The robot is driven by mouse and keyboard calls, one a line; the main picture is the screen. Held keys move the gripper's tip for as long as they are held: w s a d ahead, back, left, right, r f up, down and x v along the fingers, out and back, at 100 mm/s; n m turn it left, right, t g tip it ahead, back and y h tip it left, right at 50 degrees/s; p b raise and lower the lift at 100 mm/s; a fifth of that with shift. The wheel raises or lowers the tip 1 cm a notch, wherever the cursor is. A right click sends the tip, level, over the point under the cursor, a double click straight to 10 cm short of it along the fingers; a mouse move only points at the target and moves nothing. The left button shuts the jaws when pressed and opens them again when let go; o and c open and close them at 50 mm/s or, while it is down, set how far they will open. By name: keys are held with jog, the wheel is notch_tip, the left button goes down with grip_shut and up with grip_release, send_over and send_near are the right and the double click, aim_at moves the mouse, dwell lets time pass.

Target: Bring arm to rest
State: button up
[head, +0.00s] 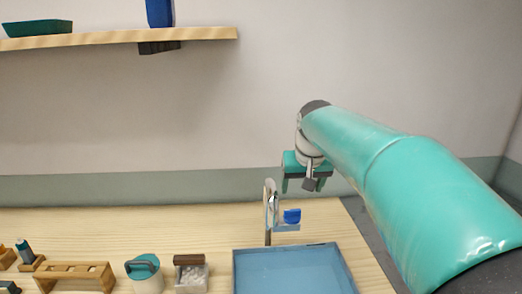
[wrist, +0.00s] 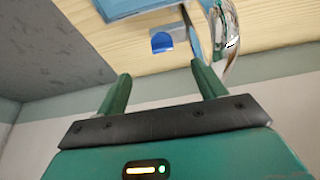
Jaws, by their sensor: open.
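My gripper (head: 303,187) hangs at the end of my teal arm, above the back right part of the wooden table (head: 200,222). In the wrist view my gripper (wrist: 161,72) shows two green fingers spread well apart, with nothing between them. Just below it in the head view stands a curved chrome tap-like fixture (head: 270,200) with a small blue part (head: 292,216). In the wrist view the chrome fixture (wrist: 228,40) shows close behind the right finger, and I cannot tell whether they touch. The blue part (wrist: 161,42) shows beyond the fingertips.
A blue basin or tray (head: 290,250) lies in front of the fixture. A wooden rack (head: 75,270), a teal-lidded jar (head: 148,284) and a small box of white pieces (head: 191,276) stand left. A wall shelf (head: 110,39) hangs upper left. Space above the basin looks clear.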

jog(key=s+f, duration=0.4)
jog(key=s, duration=1)
jog(key=s+f+t, duration=0.1)
jog(key=s+f, duration=0.4)
jog(key=s, duration=0.8)
jog(key=shift+s+f, duration=0.2)
jog(key=shift+s, duration=0.2)
jog(key=c, duration=0.7)
jog(key=shift+s, duration=0.1)
jog(key=shift+c, duration=0.2)
